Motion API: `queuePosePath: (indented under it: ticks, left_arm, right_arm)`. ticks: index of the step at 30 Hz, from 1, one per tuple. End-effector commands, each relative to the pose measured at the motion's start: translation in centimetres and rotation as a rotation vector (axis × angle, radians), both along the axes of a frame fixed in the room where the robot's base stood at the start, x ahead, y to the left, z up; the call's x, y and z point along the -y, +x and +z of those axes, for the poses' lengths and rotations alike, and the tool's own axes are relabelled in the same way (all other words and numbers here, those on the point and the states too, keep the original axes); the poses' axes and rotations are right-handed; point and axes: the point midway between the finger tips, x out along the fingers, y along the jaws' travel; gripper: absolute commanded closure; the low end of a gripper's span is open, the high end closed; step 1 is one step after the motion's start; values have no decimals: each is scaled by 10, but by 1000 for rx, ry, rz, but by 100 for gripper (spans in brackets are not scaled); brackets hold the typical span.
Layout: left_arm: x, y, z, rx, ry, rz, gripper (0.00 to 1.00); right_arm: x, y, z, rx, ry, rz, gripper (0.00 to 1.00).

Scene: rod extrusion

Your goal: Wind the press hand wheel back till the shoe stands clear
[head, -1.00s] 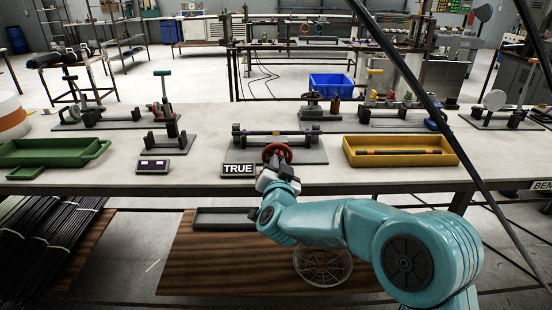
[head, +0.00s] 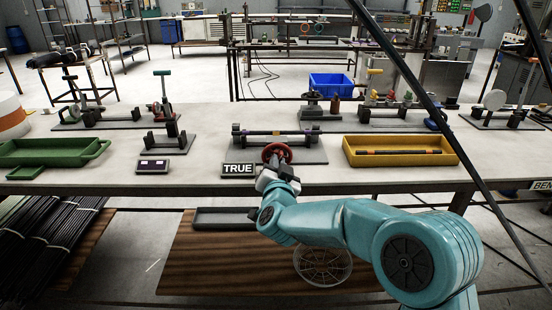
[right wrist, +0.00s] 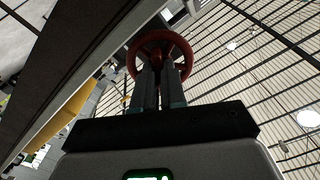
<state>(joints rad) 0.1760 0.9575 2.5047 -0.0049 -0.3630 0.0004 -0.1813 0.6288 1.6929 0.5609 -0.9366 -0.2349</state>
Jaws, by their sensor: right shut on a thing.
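The red press hand wheel (head: 277,153) stands at the front of the press (head: 312,154) on the bench. My right gripper (head: 275,167) reaches up to it from the front and is shut on the wheel. In the right wrist view both fingers (right wrist: 160,80) are at the lower part of the wheel (right wrist: 162,48). A rod (head: 256,133) lies across the press supports behind the wheel. The shoe is too small and hidden behind the wheel to make out. My left gripper is not in view.
A "TRUE" sign (head: 239,170) stands just left of the wheel. A yellow tray (head: 450,161) with rods lies to the right, and a green tray (head: 45,160) far left. A small gauge box (head: 155,167) stands left of the sign. The bench front edge is below my gripper.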

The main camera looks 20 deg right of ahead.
Motion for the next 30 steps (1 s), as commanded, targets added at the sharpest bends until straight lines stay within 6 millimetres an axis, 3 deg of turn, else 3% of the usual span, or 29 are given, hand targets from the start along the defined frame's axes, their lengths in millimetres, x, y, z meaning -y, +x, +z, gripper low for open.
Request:
queuePosePath:
  ticks: [17, 30]
  left_arm:
    - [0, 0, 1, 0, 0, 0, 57]
    - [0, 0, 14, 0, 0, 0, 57]
  right_arm:
    - [0, 0, 1, 0, -5, -1, 100]
    - [0, 0, 1, -47, -171, -1, 100]
